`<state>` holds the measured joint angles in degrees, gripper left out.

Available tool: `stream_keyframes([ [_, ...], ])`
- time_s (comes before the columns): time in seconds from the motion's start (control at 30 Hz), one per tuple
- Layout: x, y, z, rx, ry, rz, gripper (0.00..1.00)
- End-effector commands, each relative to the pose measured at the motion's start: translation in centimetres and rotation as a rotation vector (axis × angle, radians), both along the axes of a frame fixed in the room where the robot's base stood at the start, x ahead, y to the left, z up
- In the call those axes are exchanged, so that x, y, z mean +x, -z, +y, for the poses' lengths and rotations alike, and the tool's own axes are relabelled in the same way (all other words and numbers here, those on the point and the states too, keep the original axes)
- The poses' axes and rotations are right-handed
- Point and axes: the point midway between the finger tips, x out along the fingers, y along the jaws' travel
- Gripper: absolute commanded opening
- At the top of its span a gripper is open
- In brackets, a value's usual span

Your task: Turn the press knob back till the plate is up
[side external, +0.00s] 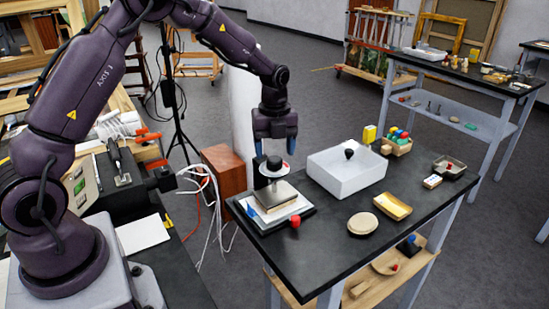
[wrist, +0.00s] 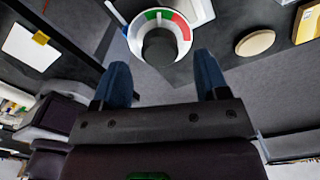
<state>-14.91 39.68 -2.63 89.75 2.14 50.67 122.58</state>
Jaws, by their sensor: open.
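The press stands at the left end of the black table, with its dark knob on a pale round dial (side external: 274,170). In the wrist view the dial (wrist: 183,48) shows white, green and red parts around the dark knob (wrist: 160,46). Below the knob is a grey plate (side external: 268,198) over a pale base (side external: 285,215). Whether a gap lies between plate and base is too small to tell. My gripper (side external: 275,150) points down just above the knob, its blue fingers apart and empty. In the wrist view the fingertips (wrist: 162,65) lie on either side of the knob's near edge.
A red ball (side external: 295,221) sits at the press's front corner. A white box (side external: 335,178) stands to the right, with a round pale disc (side external: 362,223) and a yellow tray (side external: 393,206) nearer the front.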

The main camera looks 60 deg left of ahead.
Motion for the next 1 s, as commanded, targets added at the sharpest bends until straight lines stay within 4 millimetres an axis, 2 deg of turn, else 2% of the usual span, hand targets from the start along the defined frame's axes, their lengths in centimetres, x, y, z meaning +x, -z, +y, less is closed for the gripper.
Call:
stream_keyframes([
  [0.1, 0.0, 1.7, 0.0, 0.0, 0.0, 0.002, 0.68],
  [0.2, 0.0, 2.5, 0.0, 0.0, 0.0, 0.001, 0.68],
  [0.57, 0.0, 3.1, 0.0, 0.001, -0.001, -0.001, 0.68],
  [0.8, 0.0, 3.0, 0.0, 0.001, -0.001, -0.001, 0.18],
  [1.0, 0.0, 3.0, 0.0, 0.001, -0.009, -0.001, 0.18],
])
